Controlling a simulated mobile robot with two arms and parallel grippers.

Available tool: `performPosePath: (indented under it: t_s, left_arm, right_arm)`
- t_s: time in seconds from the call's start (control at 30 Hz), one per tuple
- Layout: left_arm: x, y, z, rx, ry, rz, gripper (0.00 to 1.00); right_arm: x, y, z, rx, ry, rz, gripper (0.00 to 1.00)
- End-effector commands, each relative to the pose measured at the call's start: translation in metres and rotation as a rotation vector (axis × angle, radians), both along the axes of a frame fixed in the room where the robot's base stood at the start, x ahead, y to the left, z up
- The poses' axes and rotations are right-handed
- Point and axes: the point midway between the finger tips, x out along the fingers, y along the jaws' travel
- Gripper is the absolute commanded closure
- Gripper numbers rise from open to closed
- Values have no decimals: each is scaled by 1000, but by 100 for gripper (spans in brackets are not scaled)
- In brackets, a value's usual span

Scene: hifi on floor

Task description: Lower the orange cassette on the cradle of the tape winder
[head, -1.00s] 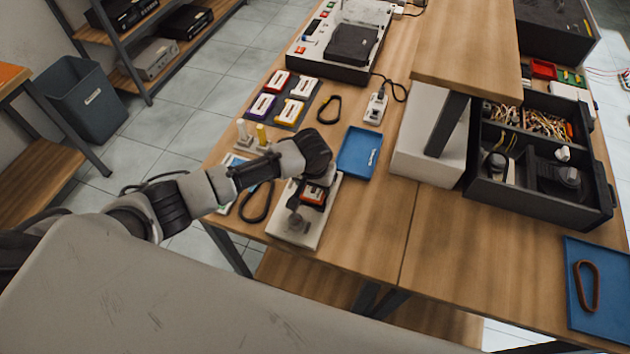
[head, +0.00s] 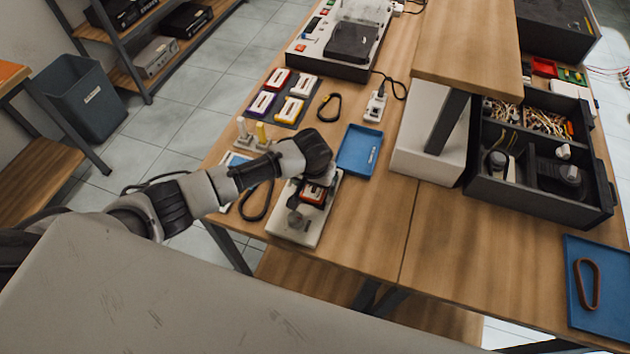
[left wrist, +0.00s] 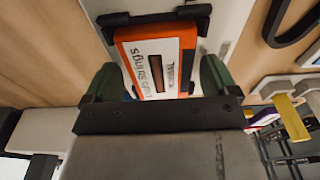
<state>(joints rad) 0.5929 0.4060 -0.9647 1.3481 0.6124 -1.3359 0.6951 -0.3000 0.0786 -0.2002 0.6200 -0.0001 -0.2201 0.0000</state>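The orange cassette (head: 314,194) with a white label lies at the far end of the pale tape winder (head: 297,232), under my left gripper (head: 318,178). In the left wrist view the cassette (left wrist: 155,62) sits against the black corner brackets of the cradle (left wrist: 150,17). Whether it is fully seated there is hard to tell. The green-padded fingers of my left gripper (left wrist: 158,82) stand on either side of the cassette, with narrow gaps showing, so it looks open around it. The cassette's near end is hidden behind the gripper body. My right gripper is not in view.
A blue tray (head: 359,150) lies right of the winder. A dark belt loop (head: 257,201) and upright pegs (head: 262,133) are to its left. Several other cassettes lie on a dark mat (head: 268,116) behind. The tabletop to the right (head: 370,225) is clear.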

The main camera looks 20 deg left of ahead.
Motion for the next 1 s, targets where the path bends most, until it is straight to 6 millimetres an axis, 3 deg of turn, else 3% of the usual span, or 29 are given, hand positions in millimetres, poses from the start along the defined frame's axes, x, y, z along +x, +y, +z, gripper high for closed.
performPosePath:
  t_s: [0.43,0.8,1.0]
  left_arm:
    - [-1,0,9,-1,-1,0,3]
    - [-11,0,77,-2,-4,-1,3]
    - [-15,1,101,0,-1,1,3]
  right_arm:
    - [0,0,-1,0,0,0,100]
    - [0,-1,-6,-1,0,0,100]
    - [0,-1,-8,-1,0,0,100]
